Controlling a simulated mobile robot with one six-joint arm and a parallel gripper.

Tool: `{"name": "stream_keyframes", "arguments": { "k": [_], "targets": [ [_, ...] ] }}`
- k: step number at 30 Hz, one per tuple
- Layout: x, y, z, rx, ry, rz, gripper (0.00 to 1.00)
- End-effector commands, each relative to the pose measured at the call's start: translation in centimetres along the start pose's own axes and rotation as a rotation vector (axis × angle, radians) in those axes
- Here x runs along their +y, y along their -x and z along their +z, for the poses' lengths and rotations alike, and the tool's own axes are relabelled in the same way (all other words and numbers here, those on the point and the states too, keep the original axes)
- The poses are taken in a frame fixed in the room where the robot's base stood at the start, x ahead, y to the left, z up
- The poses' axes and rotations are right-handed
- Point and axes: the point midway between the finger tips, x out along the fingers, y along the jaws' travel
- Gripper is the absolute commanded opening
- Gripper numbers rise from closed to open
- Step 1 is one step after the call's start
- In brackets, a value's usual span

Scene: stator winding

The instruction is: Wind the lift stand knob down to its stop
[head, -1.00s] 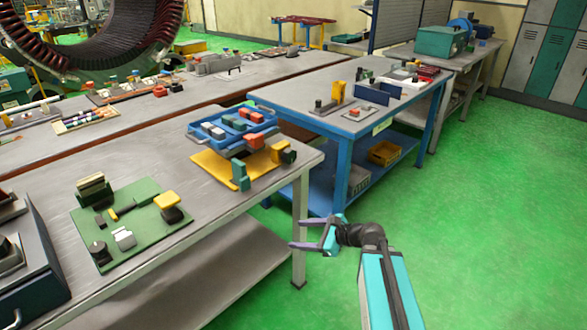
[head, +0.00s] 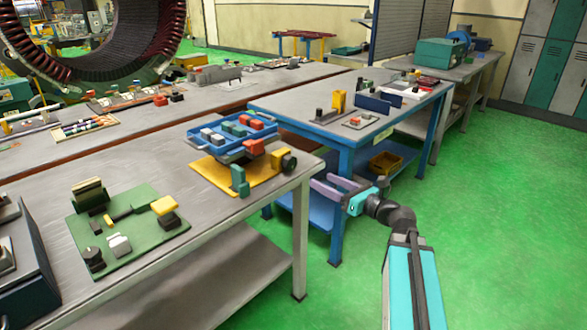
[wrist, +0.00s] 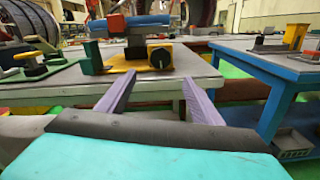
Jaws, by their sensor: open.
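The lift stand has a yellow base plate (head: 216,175) on the near bench's right end, with a blue tray (head: 203,143) of red, green and grey blocks above it. Its dark round knob (head: 289,161) is on a yellow block at the stand's right side. In the wrist view the knob (wrist: 160,57) faces me, with a pale pointer line. My gripper (head: 321,181) is open and empty, off the bench's right end. In the wrist view its two purple fingers (wrist: 159,78) point towards the knob, one on each side of it, apart from it.
A green board (head: 130,249) with several parts lies left of the stand on the near bench (head: 240,225). A green upright block (head: 240,181) stands on the yellow plate. A blue-framed table (head: 300,108) is behind my gripper. Green floor on the right is clear.

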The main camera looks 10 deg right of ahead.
Motion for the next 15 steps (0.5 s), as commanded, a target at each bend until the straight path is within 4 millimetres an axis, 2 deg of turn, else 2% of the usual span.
{"name": "stream_keyframes", "arguments": {
  "k": [8,15],
  "targets": [
    [-0.1,-1.7,0.0,0.001,0.001,0.002,0.6],
    [-0.1,-4.9,0.0,0.001,0.001,0.002,0.6]
  ]
}}
